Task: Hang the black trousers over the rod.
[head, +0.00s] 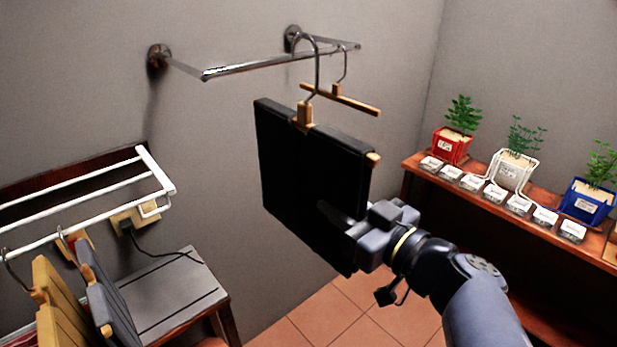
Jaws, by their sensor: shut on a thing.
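The black trousers (312,180) are folded over a wooden hanger (304,115) and hang as a flat dark panel, slightly tilted, in the middle of the head view. The hanger's metal hook overlaps the metal rod (262,65) in the picture. I cannot tell whether it rests on the rod or is in front of it. My gripper (346,221) is shut on the trousers at their lower right side. Its fingertips are partly lost against the dark cloth.
An empty wooden hanger (340,98) hangs from the rod's right part. A white rack (95,195) with hanging clothes (58,300) is at left, above a grey-topped bench (170,293). A wooden shelf (415,163) with potted plants (452,145) and small labelled boxes stands at right.

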